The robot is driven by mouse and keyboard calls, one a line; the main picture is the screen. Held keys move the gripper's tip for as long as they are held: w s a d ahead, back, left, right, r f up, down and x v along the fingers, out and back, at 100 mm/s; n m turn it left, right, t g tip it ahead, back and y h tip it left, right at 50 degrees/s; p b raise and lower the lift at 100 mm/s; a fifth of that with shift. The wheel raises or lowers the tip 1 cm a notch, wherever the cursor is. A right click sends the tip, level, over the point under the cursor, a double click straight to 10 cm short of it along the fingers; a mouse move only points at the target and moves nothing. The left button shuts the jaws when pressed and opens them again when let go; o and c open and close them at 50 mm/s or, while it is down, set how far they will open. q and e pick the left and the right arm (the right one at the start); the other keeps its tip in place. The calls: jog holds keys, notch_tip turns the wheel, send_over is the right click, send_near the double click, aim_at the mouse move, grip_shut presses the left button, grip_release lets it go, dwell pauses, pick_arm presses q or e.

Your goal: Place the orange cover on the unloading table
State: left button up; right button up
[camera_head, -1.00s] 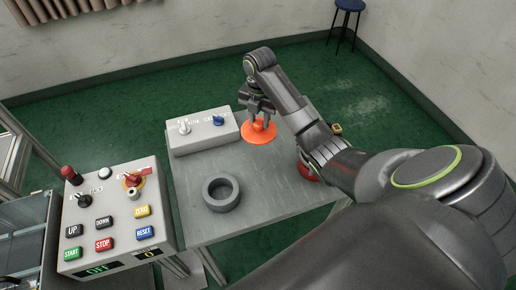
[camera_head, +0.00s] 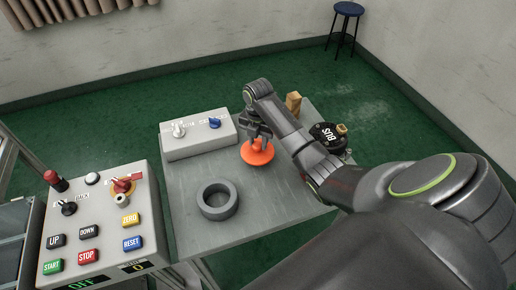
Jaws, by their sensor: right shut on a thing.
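The orange cover (camera_head: 257,153) is a round disc with a raised middle. It is at the tabletop of the grey table (camera_head: 190,185), to the right of the grey ring; I cannot tell whether it touches the surface. My right gripper (camera_head: 258,136) points down and is shut on the cover's raised middle, partly hiding it. My right arm comes in from the lower right and covers the table's right front part. My left gripper is not in view.
A grey ring (camera_head: 217,200) stands on the table's front left. A grey switch box (camera_head: 199,139) sits at the back left. A black round part labelled BUS (camera_head: 328,136) and a wooden-looking block (camera_head: 293,104) are at the right. A button panel (camera_head: 95,232) stands at the left.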

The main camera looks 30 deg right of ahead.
aim_at(258, 143)
jog(key=shift+f, duration=2)
jog(key=shift+f, duration=0.1)
jog(key=o, duration=1)
notch_tip(258, 143, up, 9)
jog(key=shift+w+d+b, duration=0.1)
jog(key=shift+b, duration=0.5)
notch_tip(258, 143, up, 2)
jog(key=shift+p, duration=0.5)
jog(key=shift+r+p, duration=0.65)
jog(key=shift+r, duration=0.05)
